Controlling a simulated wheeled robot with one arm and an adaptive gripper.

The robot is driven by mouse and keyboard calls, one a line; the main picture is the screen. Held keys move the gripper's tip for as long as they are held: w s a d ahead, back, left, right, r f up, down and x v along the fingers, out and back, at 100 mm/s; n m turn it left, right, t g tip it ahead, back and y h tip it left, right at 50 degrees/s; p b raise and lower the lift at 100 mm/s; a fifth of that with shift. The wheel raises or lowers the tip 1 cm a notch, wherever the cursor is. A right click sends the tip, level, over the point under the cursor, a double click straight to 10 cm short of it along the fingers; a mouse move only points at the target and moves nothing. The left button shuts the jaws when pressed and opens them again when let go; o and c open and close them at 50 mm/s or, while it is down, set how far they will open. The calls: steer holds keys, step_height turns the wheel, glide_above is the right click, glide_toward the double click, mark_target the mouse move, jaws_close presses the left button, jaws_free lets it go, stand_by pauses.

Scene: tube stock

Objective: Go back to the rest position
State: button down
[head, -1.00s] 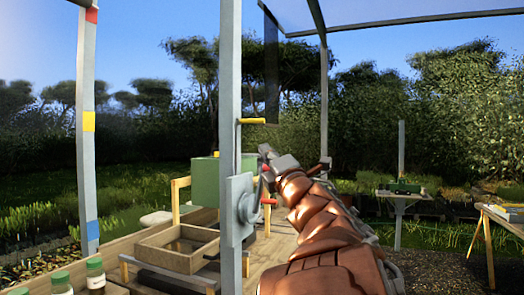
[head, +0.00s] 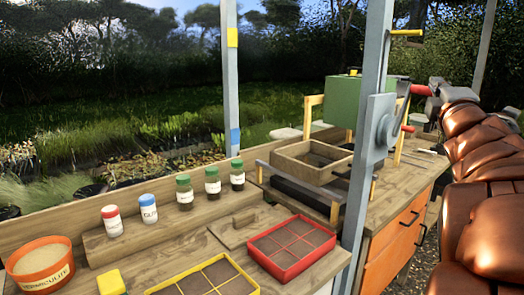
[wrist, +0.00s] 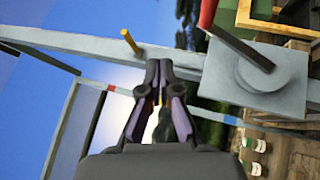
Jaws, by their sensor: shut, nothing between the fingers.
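My gripper (wrist: 158,66) is shut and empty in the wrist view, its two dark fingertips together at the middle. Behind the fingertips runs the grey post (wrist: 185,62), which carries a grey crank box (wrist: 255,78) and a yellow peg (wrist: 130,40). In the head view my copper-coloured arm rises along the right edge. Its grey end is near the red-handled crank on the post (head: 371,75). I cannot tell the exact gap between my gripper and the post.
The wooden bench holds a wooden frame tray (head: 310,172), a red tray (head: 290,268), a yellow tray (head: 248,288), several small jars and an orange tub (head: 42,284). A green box (head: 365,92) stands behind the post. Orange drawers (head: 395,240) are below the bench.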

steer(key=s+a+f+m+g+p, duration=0.1)
steer(key=s+f+m+g, duration=0.25)
steer(key=f, duration=0.55)
steer(key=s+a+f+m+g+p, duration=0.1)
steer(key=s+f+m+g, duration=0.3)
steer(key=f, duration=0.5)
steer(key=s+a+f+m+g+p, duration=0.1)
steer(key=s+f+m+g, duration=0.2)
steer(key=f+m+g, duration=0.35)
steer(key=s+a+f+g+y, duration=0.2)
steer(key=s+a+f, duration=0.3)
steer(key=s, duration=0.3)
steer(key=s+a+f+m+g+y+p, duration=0.1)
steer(key=s+a+f+g, duration=0.3)
steer(key=s, duration=0.5)
steer(key=s+a+f+g+y+p, duration=0.1)
steer(key=s+a+f+g+y, duration=0.1)
steer(key=s+a+f, duration=0.4)
steer(key=shift+s+a+f+m+g+y, duration=0.15)
steer(key=shift+s+a+m+g+y, duration=0.25)
steer(key=shift+s+a, duration=0.8)
steer(key=c, duration=1.9)
jaws_free()
